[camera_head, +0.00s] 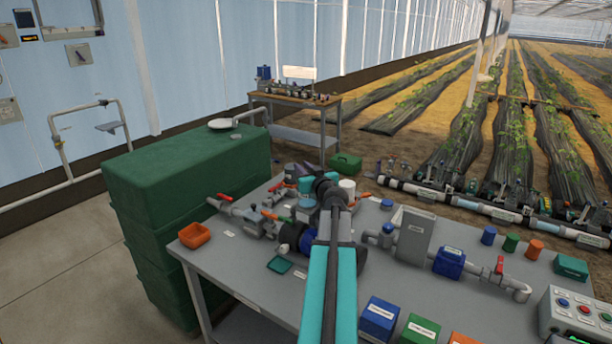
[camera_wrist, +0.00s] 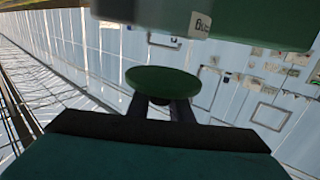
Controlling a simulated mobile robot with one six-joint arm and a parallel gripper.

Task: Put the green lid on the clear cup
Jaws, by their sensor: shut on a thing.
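The green lid (camera_wrist: 163,81) is a round disc with a small knob beneath it in the wrist view. My gripper (camera_wrist: 162,104) is shut on it, the two dark fingers closing at the knob. In the head view my arm reaches over the middle of the grey table, and its dark wrist hides the fingertips and lid. I cannot make out the clear cup for certain in either view. A pale cylinder (camera_head: 347,187) stands just beyond my wrist, but I cannot tell if it is the cup.
A grey table (camera_head: 425,297) holds pipework, an orange tray (camera_head: 195,235), a small green tray (camera_head: 279,264) and coloured bins in front. Green stacked crates (camera_head: 150,190) stand at left. A labelled green and grey body (camera_wrist: 235,22) fills the top of the wrist view.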

